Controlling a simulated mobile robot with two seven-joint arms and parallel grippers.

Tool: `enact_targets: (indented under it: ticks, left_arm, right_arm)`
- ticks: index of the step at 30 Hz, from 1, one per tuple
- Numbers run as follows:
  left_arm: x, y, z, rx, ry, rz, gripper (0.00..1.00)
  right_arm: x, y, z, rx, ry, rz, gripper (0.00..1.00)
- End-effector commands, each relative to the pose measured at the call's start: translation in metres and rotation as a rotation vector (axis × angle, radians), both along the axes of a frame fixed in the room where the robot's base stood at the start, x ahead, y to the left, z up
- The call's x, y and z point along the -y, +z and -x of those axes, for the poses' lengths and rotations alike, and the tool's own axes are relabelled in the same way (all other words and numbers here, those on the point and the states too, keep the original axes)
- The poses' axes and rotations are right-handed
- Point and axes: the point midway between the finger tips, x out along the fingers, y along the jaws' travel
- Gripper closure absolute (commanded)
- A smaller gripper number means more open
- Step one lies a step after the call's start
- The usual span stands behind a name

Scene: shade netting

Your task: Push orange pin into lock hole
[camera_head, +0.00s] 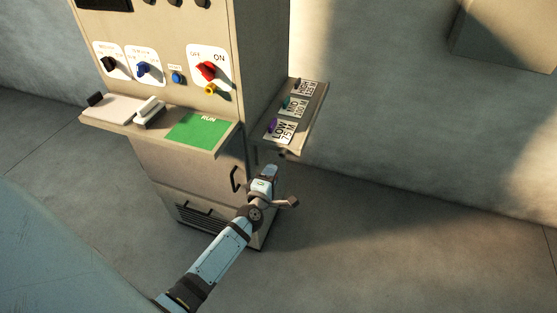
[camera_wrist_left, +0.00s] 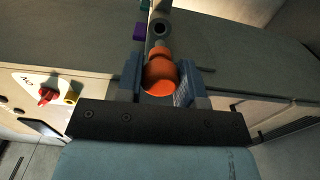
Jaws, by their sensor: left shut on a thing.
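My left gripper (camera_head: 268,172) is at the cabinet's right front edge, just below the side shelf. In the left wrist view, my left gripper (camera_wrist_left: 160,85) is shut on the orange pin (camera_wrist_left: 160,75), with a finger on each side. The pin's rounded orange end faces the camera. A grey round fitting with a dark hole (camera_wrist_left: 160,28), which looks like the lock hole, shows just beyond the pin. I cannot tell whether the pin's far end touches or enters it. The pin is hidden in the head view. My right gripper is not in view.
The beige cabinet (camera_head: 190,165) has a front shelf with a green RUN panel (camera_head: 199,128). A red switch (camera_head: 207,71) and a yellow knob (camera_head: 210,90) are above it. The side shelf (camera_head: 298,112) holds LOW, MID and HIGH labels. Floor to the right is clear.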

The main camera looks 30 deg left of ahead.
Motion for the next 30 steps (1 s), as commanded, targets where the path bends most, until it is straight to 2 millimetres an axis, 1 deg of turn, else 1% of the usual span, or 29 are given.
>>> enact_targets:
  ticks: [8, 11, 23, 30]
  left_arm:
    - [0.000, 0.000, 0.002, 0.000, 0.000, 0.000, 1.00]
    - [0.002, 0.000, 0.007, 0.000, 0.000, 0.000, 1.00]
    - [0.009, 0.000, 0.036, 0.000, -0.001, 0.000, 1.00]
    - [0.009, 0.000, 0.039, 0.000, 0.000, 0.000, 1.00]
  right_arm:
    - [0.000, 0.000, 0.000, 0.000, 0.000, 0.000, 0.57]
    - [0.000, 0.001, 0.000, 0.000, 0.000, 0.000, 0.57]
    - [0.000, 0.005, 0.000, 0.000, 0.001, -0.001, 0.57]
    - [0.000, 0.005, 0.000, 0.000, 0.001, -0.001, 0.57]
